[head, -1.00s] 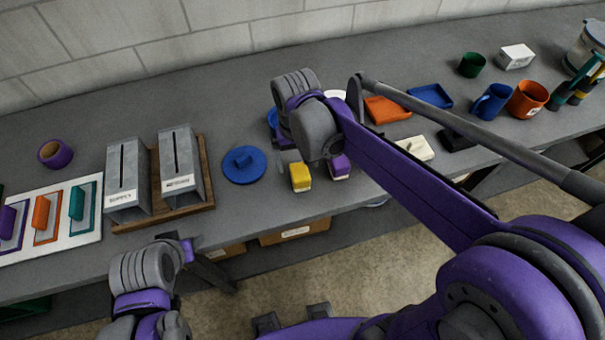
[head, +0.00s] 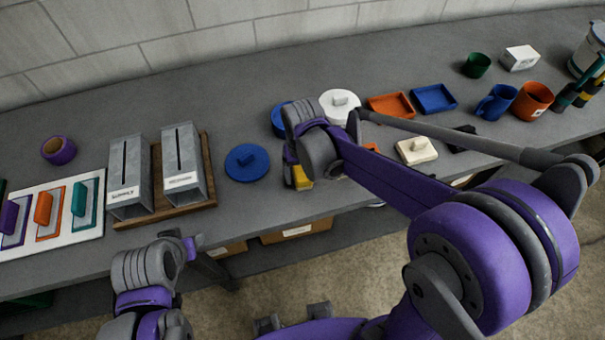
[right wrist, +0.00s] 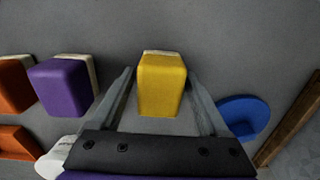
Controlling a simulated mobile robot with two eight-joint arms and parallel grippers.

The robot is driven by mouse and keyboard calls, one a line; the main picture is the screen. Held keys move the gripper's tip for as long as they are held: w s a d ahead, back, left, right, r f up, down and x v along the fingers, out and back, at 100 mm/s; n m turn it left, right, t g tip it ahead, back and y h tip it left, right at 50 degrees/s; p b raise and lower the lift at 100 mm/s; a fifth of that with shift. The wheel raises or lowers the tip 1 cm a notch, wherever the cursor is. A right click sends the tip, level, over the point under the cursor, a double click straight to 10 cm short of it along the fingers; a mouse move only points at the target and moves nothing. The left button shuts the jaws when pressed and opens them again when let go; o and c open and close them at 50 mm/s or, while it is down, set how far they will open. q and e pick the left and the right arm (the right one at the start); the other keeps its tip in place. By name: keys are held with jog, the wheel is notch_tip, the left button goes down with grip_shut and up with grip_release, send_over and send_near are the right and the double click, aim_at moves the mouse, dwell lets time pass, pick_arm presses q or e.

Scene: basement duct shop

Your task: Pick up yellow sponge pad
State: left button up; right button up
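The yellow sponge pad (head: 302,178) lies on the grey bench near its front edge, mostly hidden behind my right wrist in the head view. In the right wrist view the yellow pad (right wrist: 162,84) has a pale layer along its far side. My right gripper (right wrist: 161,92) is open, with one finger on each side of the pad. A narrow gap shows beside each finger, so it does not appear to grip. My left gripper (head: 190,247) is in front of the bench edge, well left of the pad; its fingers are too unclear to judge.
A purple pad (right wrist: 64,87) and an orange pad (right wrist: 14,84) stand left of the yellow one in the wrist view. A blue lidded disc (head: 246,163) and grey sheet-metal boxes (head: 183,166) on a wooden base (head: 209,172) stand to the left in the head view.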

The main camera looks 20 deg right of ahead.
jog(key=c, duration=1.1)
jog(key=shift+c, duration=0.2)
jog(key=shift+r, duration=0.1)
